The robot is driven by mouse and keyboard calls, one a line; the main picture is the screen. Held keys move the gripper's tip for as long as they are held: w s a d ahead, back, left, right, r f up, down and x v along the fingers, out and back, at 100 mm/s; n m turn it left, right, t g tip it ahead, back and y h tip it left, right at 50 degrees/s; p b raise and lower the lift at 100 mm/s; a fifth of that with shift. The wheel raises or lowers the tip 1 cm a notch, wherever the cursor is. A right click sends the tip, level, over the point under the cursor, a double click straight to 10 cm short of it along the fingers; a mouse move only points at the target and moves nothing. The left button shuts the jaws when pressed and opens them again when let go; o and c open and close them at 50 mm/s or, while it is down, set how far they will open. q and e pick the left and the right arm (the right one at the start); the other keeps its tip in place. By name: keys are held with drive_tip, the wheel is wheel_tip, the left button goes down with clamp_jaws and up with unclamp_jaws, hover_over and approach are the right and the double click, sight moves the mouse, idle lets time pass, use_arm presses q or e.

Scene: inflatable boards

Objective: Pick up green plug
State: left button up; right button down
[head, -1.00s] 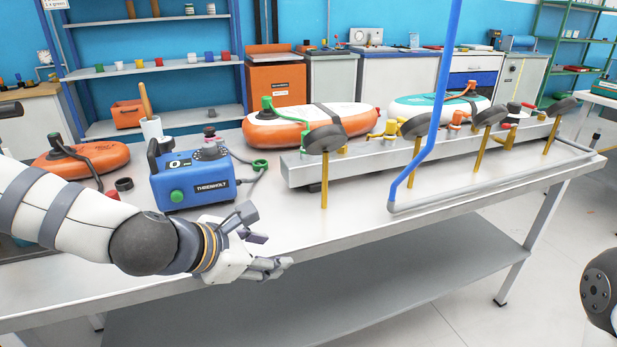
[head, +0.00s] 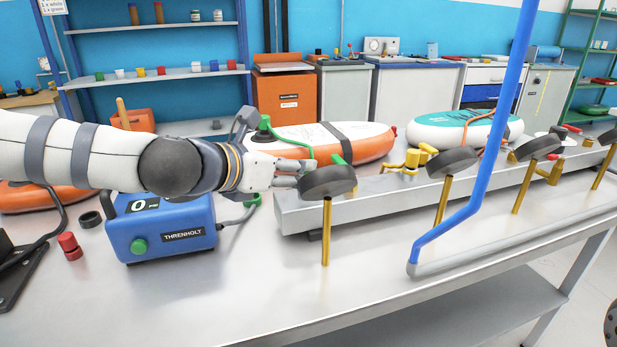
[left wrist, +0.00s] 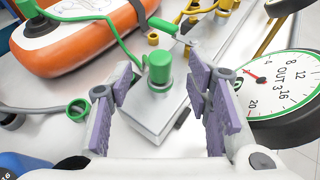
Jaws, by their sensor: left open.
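A green plug (left wrist: 160,68), a short upright cylinder, stands on the near end of the grey metal rail (left wrist: 160,115) in the left wrist view. My left gripper (left wrist: 161,80) is open, with its purple-padded fingers on either side of the plug and apparently not touching it. In the head view my left gripper (head: 288,170) is over the left end of the rail (head: 300,208), just left of the first gauge (head: 328,181). I cannot pick out the plug there; the hand seems to hide it. My right gripper is not in view.
The OUT 3 gauge (left wrist: 282,83) stands close right of my fingers. A green hose (left wrist: 122,38) runs beyond the plug from an orange board (left wrist: 70,48). A green ring (left wrist: 78,110) lies to the left. A blue pump box (head: 160,228) stands below my forearm.

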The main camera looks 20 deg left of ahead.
use_arm(q)
drive_tip(key=b+x, duration=0.1)
drive_tip(key=x, duration=0.4)
drive_tip(key=shift+w+d+f, duration=0.1)
drive_tip(key=shift+w, duration=0.2)
clamp_jaws()
